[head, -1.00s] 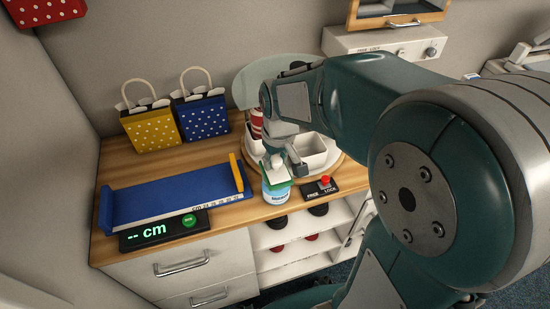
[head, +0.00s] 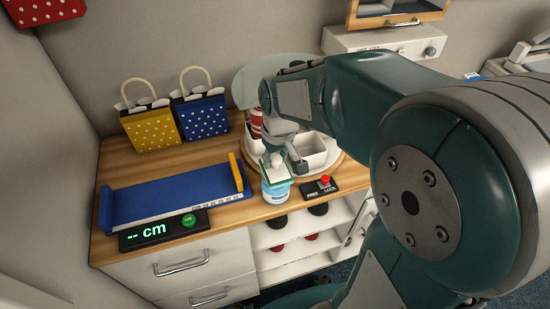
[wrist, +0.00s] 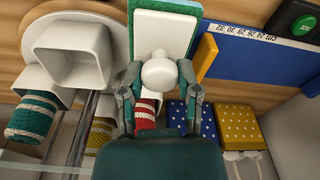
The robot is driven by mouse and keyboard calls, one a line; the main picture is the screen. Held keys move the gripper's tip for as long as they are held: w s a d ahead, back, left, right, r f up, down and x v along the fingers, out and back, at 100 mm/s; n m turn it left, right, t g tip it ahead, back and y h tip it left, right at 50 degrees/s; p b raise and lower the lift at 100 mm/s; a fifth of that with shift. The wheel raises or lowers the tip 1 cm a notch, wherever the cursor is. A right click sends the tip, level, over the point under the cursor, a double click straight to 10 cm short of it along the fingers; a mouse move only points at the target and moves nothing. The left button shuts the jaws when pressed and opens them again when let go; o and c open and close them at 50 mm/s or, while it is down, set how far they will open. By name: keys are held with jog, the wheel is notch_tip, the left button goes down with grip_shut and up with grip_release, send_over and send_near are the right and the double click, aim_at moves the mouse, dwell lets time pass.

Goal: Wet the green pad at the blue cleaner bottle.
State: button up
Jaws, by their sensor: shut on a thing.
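My gripper (wrist: 158,76) is shut on the white round knob of the green pad (wrist: 136,28). The pad has a white backing plate with a green rim, and its underside faces away from the wrist camera. In the head view my gripper (head: 279,155) holds the pad (head: 287,180) right over the blue cleaner bottle (head: 276,194), a small blue and white bottle at the counter's front edge. The pad covers the bottle's top, so I cannot tell whether they touch. The bottle is hidden in the wrist view.
A blue measuring tray (head: 170,190) with a "-- cm" display (head: 150,233) lies left. A lock box (head: 322,190) with a red button stands right of the bottle. White square cups (head: 312,148) on a round turntable stand behind. Gift bags (head: 203,117) stand at the back.

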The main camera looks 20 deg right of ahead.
aim_at(276, 158)
jog(key=shift+r, duration=3.2)
jog(key=shift+s, duration=0.1)
